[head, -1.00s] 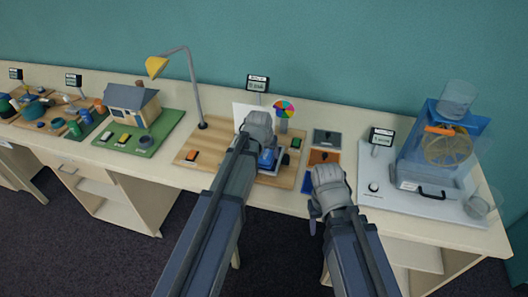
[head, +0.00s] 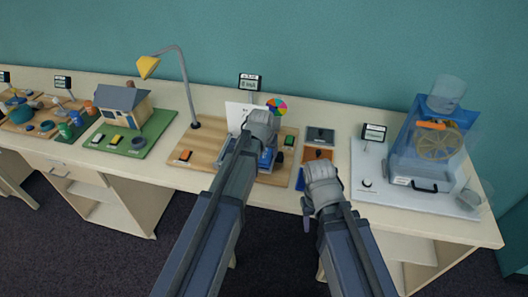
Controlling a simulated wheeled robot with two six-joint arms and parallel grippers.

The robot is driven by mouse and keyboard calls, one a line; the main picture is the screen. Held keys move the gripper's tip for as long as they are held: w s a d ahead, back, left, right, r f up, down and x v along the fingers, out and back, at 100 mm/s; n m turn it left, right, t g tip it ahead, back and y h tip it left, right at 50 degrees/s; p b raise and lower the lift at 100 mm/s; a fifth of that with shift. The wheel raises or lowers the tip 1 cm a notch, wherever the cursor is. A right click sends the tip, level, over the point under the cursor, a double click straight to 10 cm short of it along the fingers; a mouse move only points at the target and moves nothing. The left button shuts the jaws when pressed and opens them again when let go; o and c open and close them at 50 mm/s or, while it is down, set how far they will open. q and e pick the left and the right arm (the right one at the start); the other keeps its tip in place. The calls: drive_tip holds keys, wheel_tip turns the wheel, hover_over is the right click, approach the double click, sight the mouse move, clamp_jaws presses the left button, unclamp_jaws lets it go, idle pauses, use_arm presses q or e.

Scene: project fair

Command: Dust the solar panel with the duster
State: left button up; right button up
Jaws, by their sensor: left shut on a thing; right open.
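The solar panel (head: 267,158), blue in a pale frame, lies on the wooden board (head: 203,150) in the middle of the table. My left gripper (head: 262,128) is over the panel, and its arm covers much of it. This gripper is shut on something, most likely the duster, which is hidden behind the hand. I cannot tell whether the duster touches the panel. My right gripper (head: 308,208) is open at the table's front edge, right of the board.
A yellow lamp (head: 149,67) and a colour wheel (head: 277,106) stand on the board. A model house (head: 123,102) on a green base is to the left. A clear tank model (head: 437,143) stands on the right. Small trays (head: 320,136) lie between.

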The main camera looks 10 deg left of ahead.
use_arm(q)
drive_tip(key=shift+w+d+r, duration=0.15)
drive_tip(key=shift+w+d, duration=0.6)
drive_tip(key=shift+d, duration=0.05)
drive_tip(key=shift+w, duration=0.1)
drive_tip(key=shift+a, duration=0.15)
drive_tip(key=shift+w+a, duration=0.2)
drive_tip(key=shift+a, duration=0.3)
drive_tip(key=shift+w+a, duration=0.15)
drive_tip(key=shift+a, duration=0.3)
drive_tip(key=shift+s+a, duration=0.25)
drive_tip(key=shift+a, duration=0.25)
drive_tip(key=shift+a+f, duration=0.2)
drive_tip(key=shift+a, duration=1.65)
use_arm(e)
drive_tip(key=shift+w+d+f, duration=0.1)
drive_tip(key=shift+w+d, duration=0.05)
drive_tip(key=shift+d, duration=0.1)
